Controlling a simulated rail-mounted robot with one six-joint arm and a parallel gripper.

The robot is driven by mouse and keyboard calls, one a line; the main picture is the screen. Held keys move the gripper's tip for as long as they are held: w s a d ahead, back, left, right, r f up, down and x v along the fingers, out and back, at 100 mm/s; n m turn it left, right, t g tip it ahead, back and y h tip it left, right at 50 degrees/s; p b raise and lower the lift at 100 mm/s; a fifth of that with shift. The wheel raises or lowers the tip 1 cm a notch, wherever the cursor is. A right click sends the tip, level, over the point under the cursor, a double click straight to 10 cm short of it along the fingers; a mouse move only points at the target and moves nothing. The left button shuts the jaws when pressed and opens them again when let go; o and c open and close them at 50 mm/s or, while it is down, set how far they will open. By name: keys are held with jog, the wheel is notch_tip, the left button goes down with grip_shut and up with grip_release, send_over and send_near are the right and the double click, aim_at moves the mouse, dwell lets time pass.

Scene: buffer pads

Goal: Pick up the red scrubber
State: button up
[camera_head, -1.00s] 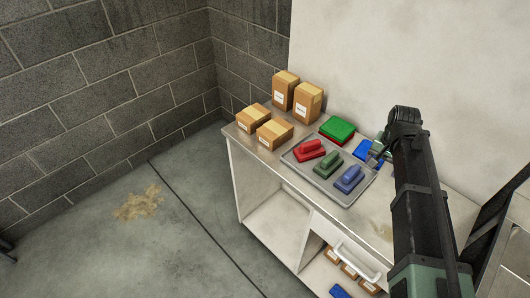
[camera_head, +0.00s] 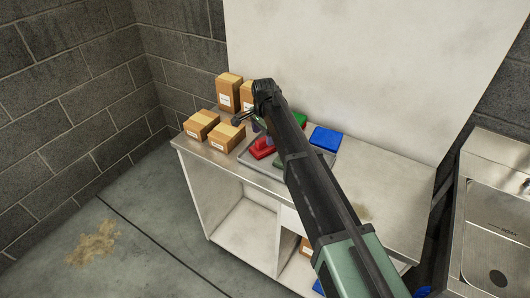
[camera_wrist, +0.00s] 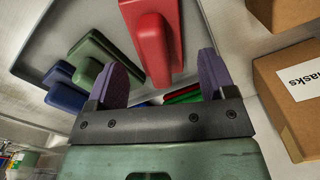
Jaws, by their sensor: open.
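The red scrubber (camera_head: 262,148) lies on the grey tray on the counter, partly hidden by my arm in the head view. In the wrist view the red scrubber (camera_wrist: 153,48) is large, with its raised handle facing the camera, ahead of the gap between my fingers. My gripper (camera_wrist: 162,78) is open and empty, with its purple fingers apart. The green scrubber (camera_wrist: 97,58) and the blue scrubber (camera_wrist: 66,92) lie to the left of it in the wrist view. In the head view the gripper is small, just above the red scrubber.
Several cardboard boxes (camera_head: 201,125) stand left of and behind the tray (camera_wrist: 60,30); two boxes (camera_wrist: 290,90) are close on the right in the wrist view. A green pad (camera_head: 301,119) and a blue pad (camera_head: 326,138) lie behind the tray. A wall rises behind the counter.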

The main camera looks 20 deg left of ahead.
notch_tip(320, 180, down, 5)
jog(key=b, duration=0.5)
jog(key=shift+d+f, duration=0.15)
jog(key=shift+f, duration=0.05)
jog(key=shift+r, duration=0.25)
jog(key=c, duration=0.8)
jog(key=shift+r, duration=0.1)
jog(key=shift+c, duration=0.2)
notch_tip(320, 180, up, 20)
jog(key=p, duration=2)
